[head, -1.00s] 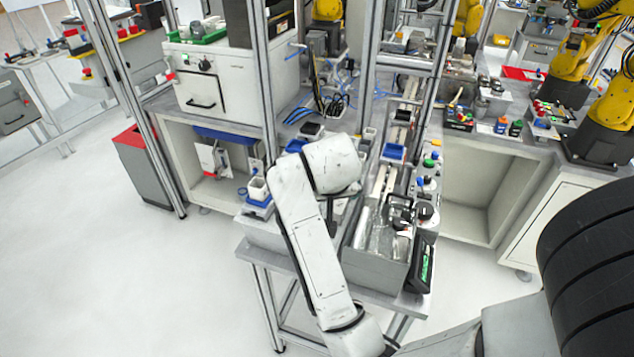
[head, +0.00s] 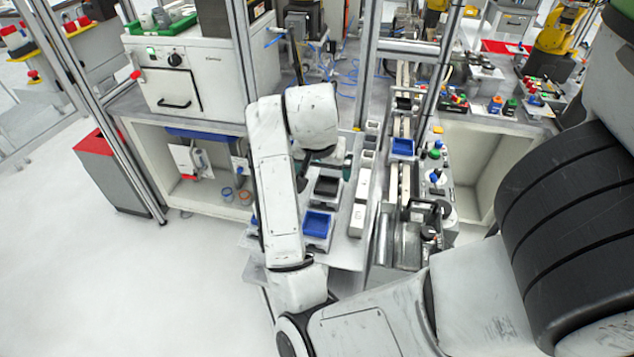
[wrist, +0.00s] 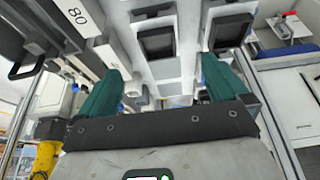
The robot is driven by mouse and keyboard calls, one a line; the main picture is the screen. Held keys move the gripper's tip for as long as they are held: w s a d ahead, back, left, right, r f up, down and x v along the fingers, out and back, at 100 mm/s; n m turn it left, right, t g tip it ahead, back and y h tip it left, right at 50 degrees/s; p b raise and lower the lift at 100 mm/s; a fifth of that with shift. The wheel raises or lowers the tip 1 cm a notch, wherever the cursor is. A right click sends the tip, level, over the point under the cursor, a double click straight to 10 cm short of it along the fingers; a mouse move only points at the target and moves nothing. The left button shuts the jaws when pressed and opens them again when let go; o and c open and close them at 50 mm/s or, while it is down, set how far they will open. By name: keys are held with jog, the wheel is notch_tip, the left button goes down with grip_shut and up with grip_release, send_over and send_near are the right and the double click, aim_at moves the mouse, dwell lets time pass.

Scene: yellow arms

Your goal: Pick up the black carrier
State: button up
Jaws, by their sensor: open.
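A black carrier (head: 326,187), a shallow dark tray on a light base, sits on the table just right of my forearm in the head view. A blue carrier (head: 317,223) sits in front of it. My gripper (wrist: 161,68) shows in the wrist view with two green fingers spread apart and nothing between them. Beyond the fingertips there is a dark square tray (wrist: 157,40) on a light base, and another dark tray (wrist: 232,28) to its right. I cannot tell which is the carrier from the head view. My arm partly hides the gripper in the head view.
A white box (head: 357,220) stands right of the carriers. A conveyor (head: 404,75) runs behind, with another black carrier (head: 403,104) and a blue one (head: 402,147). A metal frame post (head: 443,65) rises nearby. Floor to the left is clear.

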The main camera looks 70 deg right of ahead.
aim_at(327, 186)
jog(key=x, duration=0.2)
jog(key=shift+s+d+f, duration=0.1)
jog(key=shift+d+f, duration=0.05)
jog(key=shift+f, duration=0.15)
jog(key=shift+b+x, duration=3.5)
jog(key=shift+x, duration=0.55)
jog(key=shift+d+r, duration=0.1)
jog(key=shift+d, duration=0.05)
jog(key=c, duration=1.3)
jog(key=shift+r, duration=0.1)
